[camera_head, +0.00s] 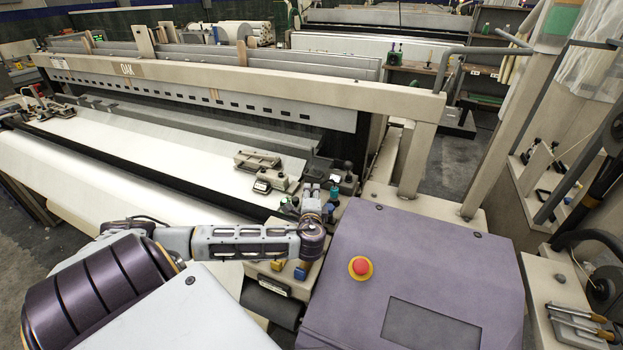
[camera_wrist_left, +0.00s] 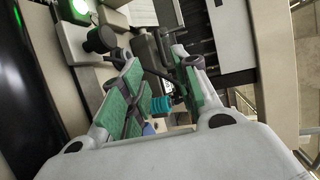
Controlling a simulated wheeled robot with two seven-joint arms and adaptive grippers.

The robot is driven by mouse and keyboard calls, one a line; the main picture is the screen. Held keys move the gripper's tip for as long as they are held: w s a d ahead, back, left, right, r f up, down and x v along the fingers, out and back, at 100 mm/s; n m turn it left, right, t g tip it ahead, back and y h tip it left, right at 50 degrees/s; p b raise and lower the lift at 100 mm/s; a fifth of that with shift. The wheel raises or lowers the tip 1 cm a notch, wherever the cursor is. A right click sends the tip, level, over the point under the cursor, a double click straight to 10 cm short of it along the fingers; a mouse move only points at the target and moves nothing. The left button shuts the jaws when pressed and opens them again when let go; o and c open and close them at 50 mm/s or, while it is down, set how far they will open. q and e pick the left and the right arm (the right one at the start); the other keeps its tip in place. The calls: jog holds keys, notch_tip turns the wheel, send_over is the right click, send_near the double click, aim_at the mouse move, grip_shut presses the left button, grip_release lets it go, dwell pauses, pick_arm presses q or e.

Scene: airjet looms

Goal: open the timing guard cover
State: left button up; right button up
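A large purple housing (camera_head: 425,260) with a red button (camera_head: 360,267) and a dark panel (camera_head: 430,326) stands at the front right of the loom. I cannot tell for sure whether this is the timing guard cover; no lid stands visibly open. My left gripper (camera_head: 320,195) is beyond the housing's upper left corner, over the loom's right end. In the left wrist view its green-padded fingers (camera_wrist_left: 155,62) are spread apart. A teal part (camera_wrist_left: 160,104) shows between them, with no grasp visible. My right gripper is out of view.
The loom's long beam (camera_head: 240,82) crosses behind, and a beige post (camera_head: 415,160) rises right of the gripper. Small dark fittings (camera_head: 268,178) sit left of it. Yellow and blue buttons (camera_head: 290,268) lie below. Slanted rails and tools stand at right.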

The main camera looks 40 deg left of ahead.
aim_at(312, 177)
pick_arm(q)
jog(key=shift+p+x, duration=0.65)
jog(key=shift+x, duration=5.35)
grip_shut()
